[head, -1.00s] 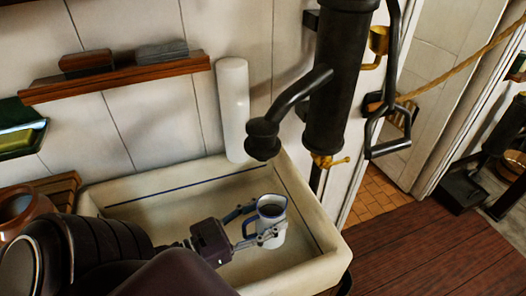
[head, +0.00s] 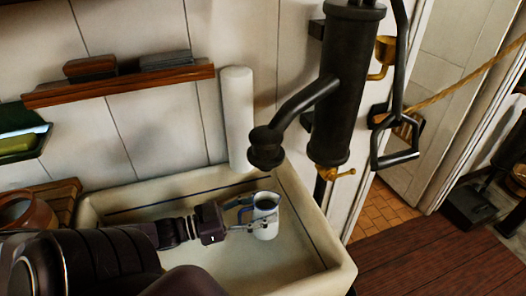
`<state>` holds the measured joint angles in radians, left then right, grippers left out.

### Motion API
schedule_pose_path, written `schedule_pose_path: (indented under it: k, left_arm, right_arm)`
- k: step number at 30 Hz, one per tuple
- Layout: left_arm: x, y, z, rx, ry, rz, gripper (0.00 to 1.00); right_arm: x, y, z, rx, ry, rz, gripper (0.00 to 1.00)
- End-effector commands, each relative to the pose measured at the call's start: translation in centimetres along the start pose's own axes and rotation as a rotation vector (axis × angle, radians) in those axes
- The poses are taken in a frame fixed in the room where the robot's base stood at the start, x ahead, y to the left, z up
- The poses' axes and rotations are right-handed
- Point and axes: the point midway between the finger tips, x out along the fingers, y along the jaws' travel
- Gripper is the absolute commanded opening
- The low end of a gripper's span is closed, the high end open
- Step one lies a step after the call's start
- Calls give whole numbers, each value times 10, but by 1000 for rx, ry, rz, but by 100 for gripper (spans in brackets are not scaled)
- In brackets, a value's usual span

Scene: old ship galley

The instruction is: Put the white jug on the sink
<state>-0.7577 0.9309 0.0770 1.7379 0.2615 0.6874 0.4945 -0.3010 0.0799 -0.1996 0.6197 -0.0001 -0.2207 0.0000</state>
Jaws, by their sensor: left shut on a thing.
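The white jug (head: 265,222) has a dark blue rim and shows upright in the head view, over the inside of the sink. My left gripper (head: 250,215) reaches in from the left and is shut on the jug, with a finger on either side of it. The sink (head: 335,275) is a cream basin with a dark blue line along its inner back wall. I cannot tell whether the jug's base touches the sink floor. My right gripper is not in view.
A black hand pump (head: 340,90) stands behind the sink, its spout (head: 268,150) hanging above the basin near the jug. A white cylinder (head: 237,120) stands at the back rim. A brown pot (head: 28,212) is at the left. The sink's right part is clear.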

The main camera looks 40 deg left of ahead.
Motion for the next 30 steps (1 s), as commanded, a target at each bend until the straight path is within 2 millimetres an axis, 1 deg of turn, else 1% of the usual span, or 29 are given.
schedule_pose_path:
  k: [5, 9, 12, 23, 24, 28, 30]
  left_arm:
    - [1, 0, 15, 1, 5, 0, 10]
    - [1, -1, 35, 0, 5, -2, 10]
    - [1, 0, 44, 1, 5, 0, 10]
    - [1, 0, 48, 1, 4, 1, 10]
    - [0, 0, 50, 0, 0, 1, 51]
    - [0, 0, 49, 0, 0, 1, 65]
    - [0, 0, 49, 0, 0, 1, 66]
  right_arm:
    - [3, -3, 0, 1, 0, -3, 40]
    - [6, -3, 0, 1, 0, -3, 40]
    - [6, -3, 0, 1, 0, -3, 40]
    - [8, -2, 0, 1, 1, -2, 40]
    - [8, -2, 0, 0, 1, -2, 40]
    - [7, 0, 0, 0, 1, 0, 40]
    - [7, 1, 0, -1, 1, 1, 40]
